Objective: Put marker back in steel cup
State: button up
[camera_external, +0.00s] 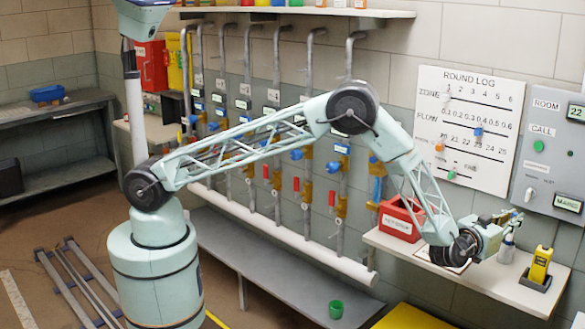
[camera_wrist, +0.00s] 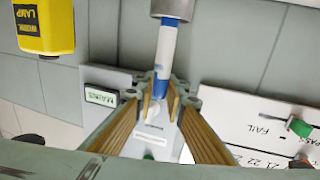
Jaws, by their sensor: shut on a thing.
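The marker (camera_wrist: 164,58), white with blue parts, is between the gold-padded fingers of my gripper (camera_wrist: 162,100), which is shut on it. In the wrist view its far end meets the steel cup (camera_wrist: 172,8) at the top edge. I cannot tell whether that end is inside the cup or just over its rim. In the external view my gripper (camera_external: 508,217) is at the wall shelf, right above the steel cup (camera_external: 507,250), which stands upright. The marker is too small to make out clearly there. The cup's inside is hidden.
A yellow work lamp (camera_external: 540,265) stands on the shelf (camera_external: 455,275) right of the cup; it also shows in the wrist view (camera_wrist: 44,27). A red box (camera_external: 400,219) stands at the shelf's left. The round log board (camera_external: 465,128) and grey room panel (camera_external: 545,155) are on the wall behind.

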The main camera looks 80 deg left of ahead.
jog(key=shift+f, duration=0.5)
jog(key=shift+f, duration=0.1)
dwell(0.3)
jog(key=o, duration=0.8)
jog(key=shift+c, duration=0.2)
jog(key=shift+s+d, duration=0.1)
jog(key=shift+s, duration=0.1)
jog(key=v, duration=1.1)
jog(key=shift+s, duration=0.3)
dwell(0.5)
